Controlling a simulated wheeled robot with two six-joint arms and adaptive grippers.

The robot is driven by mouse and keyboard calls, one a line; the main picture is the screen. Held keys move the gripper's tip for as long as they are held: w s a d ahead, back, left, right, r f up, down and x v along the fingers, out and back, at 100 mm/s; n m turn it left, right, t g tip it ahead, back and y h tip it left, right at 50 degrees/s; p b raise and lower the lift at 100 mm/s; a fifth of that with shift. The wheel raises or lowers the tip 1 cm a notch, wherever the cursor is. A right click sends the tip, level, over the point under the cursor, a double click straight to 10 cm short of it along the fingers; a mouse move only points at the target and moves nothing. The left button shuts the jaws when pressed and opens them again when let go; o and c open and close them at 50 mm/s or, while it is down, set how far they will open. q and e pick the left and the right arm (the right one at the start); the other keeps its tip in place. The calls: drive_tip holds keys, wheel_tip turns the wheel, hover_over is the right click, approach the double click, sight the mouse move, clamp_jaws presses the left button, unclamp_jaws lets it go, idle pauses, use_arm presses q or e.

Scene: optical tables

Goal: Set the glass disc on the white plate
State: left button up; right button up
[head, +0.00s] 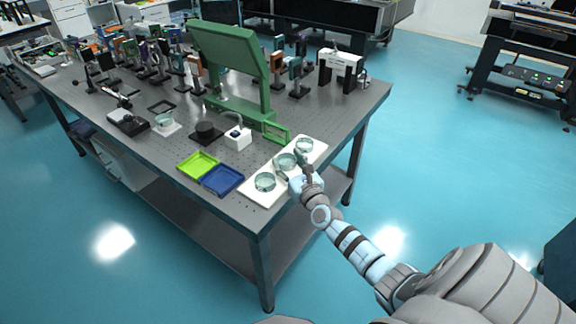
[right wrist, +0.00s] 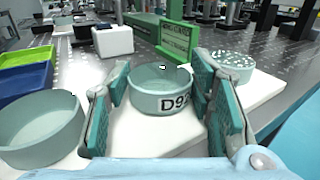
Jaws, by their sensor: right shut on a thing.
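Three round pale-glass discs, shaped like shallow dishes, are in a row at a long white plate (head: 252,196) on the table's near right corner. My right gripper (head: 296,176) is shut on the middle disc (head: 285,160). In the right wrist view this disc (right wrist: 160,92) stands upright between the two fingers, with dark lettering starting "D9" on its side. I cannot tell whether it touches the plate. The near disc (right wrist: 40,132) is at left in that view. The far disc (right wrist: 232,66), at right, has white specks inside. My left gripper is not in view.
A green tray (head: 198,165) and a blue tray (head: 223,180) lie left of the plate. A white block (head: 238,138) and a green frame (head: 276,132) stand behind. Another glass dish (head: 165,120) sits farther left on a white square. Optical mounts crowd the back.

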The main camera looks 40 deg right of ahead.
drive_tip(key=shift+f, duration=0.1)
drive_tip(key=o, duration=1)
